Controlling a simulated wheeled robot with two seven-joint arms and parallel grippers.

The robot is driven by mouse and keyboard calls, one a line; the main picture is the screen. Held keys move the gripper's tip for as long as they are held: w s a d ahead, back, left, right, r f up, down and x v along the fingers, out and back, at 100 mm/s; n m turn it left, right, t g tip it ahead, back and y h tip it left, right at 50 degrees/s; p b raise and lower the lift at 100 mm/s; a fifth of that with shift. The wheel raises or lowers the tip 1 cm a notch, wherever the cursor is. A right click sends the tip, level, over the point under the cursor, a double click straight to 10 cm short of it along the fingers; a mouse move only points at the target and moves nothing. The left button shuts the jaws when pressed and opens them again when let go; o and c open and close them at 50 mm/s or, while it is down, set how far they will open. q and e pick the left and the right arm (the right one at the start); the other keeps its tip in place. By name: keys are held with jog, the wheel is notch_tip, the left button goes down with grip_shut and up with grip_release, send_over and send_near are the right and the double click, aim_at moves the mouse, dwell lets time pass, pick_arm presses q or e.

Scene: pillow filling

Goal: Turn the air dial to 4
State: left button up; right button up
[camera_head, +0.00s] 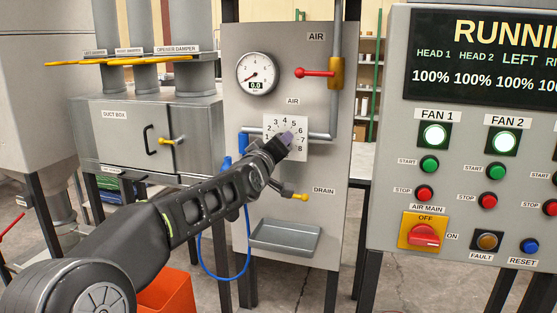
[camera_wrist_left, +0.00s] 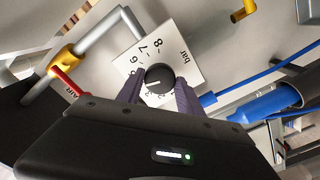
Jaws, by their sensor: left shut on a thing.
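The air dial is a round black knob (camera_wrist_left: 160,78) on a white numbered plate (camera_head: 272,124). In the head view my gripper hides the knob. My left gripper (camera_head: 287,138) is at the dial. In the left wrist view its two purple-grey fingers (camera_wrist_left: 159,92) are shut on the knob, one on each side. The knob's white pointer line points to the left of that view, below the visible 6. The figure there is hidden by a finger. The pressure gauge (camera_head: 257,73) above reads 0.0. My right gripper is not in view.
A red-handled air valve (camera_head: 314,73) sits on the pipe at upper right. A drain valve (camera_head: 295,196) and a grey tray (camera_head: 285,237) are below the dial. The control panel (camera_head: 385,150) stands at right, and the duct box (camera_head: 120,137) at left.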

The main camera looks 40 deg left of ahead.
pick_arm(q)
jog(key=shift+n+b, duration=0.8)
jog(key=shift+n, duration=0.7)
jog(key=o, duration=1.4)
jog(key=v, duration=0.7)
jog(key=shift+s+d+b, duration=0.1)
jog(key=shift+s+b, duration=0.25)
jog(key=shift+s, duration=0.05)
